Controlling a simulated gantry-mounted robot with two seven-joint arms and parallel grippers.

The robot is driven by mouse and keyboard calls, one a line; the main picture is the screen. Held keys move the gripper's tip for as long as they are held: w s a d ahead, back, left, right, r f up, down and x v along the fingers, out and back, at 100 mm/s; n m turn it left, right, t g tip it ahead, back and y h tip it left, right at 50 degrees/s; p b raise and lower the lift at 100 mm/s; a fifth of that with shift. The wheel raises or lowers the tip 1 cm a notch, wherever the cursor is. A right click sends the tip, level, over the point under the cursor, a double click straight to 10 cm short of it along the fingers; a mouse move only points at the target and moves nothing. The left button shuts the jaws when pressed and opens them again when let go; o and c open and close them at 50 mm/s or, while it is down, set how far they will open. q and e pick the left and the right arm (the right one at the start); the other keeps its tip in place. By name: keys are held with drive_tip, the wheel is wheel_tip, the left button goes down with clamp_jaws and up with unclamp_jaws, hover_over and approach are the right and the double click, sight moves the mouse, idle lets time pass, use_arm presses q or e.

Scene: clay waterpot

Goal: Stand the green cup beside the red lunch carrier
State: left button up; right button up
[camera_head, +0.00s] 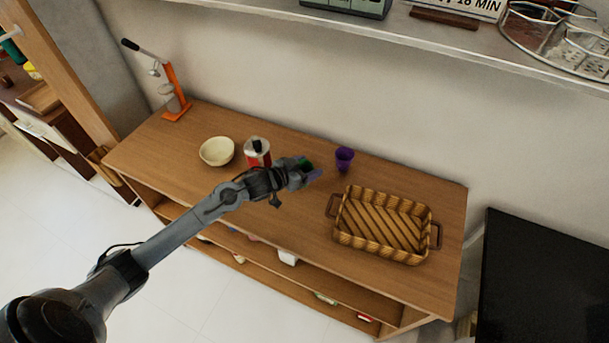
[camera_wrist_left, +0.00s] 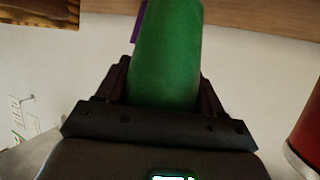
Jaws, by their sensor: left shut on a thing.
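My left gripper (camera_head: 306,170) reaches over the wooden counter from the left and is shut on the green cup (camera_head: 305,164), which is mostly hidden by the gripper in the head view. In the left wrist view the green cup (camera_wrist_left: 167,55) fills the space between the fingers of the left gripper (camera_wrist_left: 163,85). The red lunch carrier (camera_head: 257,153) has a pale lid and a dark handle and stands on the counter just left of the gripper. A red side of it shows at the right edge of the left wrist view (camera_wrist_left: 305,145). My right gripper is not in view.
A purple cup (camera_head: 344,158) stands right of the gripper. A woven basket (camera_head: 382,225) with handles takes up the counter's right part. A cream bowl (camera_head: 217,151) sits left of the carrier, and an orange press (camera_head: 176,95) stands at the far left. The counter (camera_head: 300,220) is bare in front.

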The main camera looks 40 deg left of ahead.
use_arm(q)
drive_tip(key=shift+a+f, duration=0.2)
drive_tip(key=shift+a, duration=0.2)
drive_tip(key=shift+f+b, duration=0.3)
drive_tip(key=shift+f, duration=1.7)
drive_tip(key=o, duration=1)
drive_tip(key=shift+f, duration=0.15)
